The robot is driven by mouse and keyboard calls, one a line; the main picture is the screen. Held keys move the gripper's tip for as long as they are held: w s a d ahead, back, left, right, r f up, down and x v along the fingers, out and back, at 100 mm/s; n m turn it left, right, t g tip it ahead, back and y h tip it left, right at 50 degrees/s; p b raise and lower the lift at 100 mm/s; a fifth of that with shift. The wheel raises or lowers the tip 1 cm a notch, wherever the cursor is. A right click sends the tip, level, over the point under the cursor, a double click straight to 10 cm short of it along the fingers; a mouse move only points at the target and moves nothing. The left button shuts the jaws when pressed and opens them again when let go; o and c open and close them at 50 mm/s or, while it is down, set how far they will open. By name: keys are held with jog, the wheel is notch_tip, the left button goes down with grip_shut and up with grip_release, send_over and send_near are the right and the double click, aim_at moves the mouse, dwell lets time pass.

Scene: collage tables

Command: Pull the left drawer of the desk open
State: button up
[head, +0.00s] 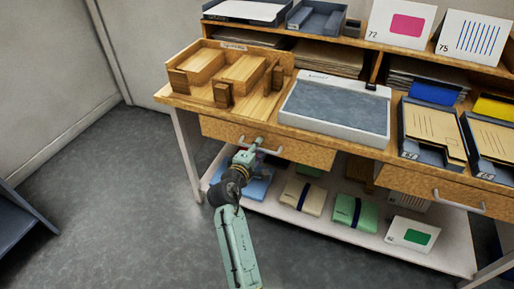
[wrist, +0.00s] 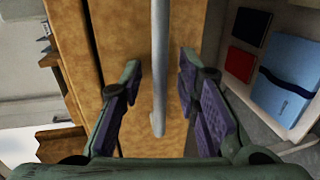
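The desk's left drawer (head: 222,129) has a wooden front that looks flush under the desk top. Its grey bar handle (head: 270,151) is partly hidden by my gripper (head: 254,146) in the head view. In the wrist view, the handle (wrist: 159,70) runs down the picture between the two fingers of my gripper (wrist: 160,92). The fingers are open, one on each side of the bar, with visible gaps. The drawer front (wrist: 138,75) lies behind the bar.
The right drawer (head: 425,182) is at the right. A wooden organiser (head: 240,75) and a grey-topped tray (head: 385,125) stand on the desk top. The lower shelf (head: 330,222) holds several packets. Open floor (head: 120,200) lies to the left.

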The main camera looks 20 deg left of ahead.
grip_shut()
dwell(0.3)
dwell(0.6)
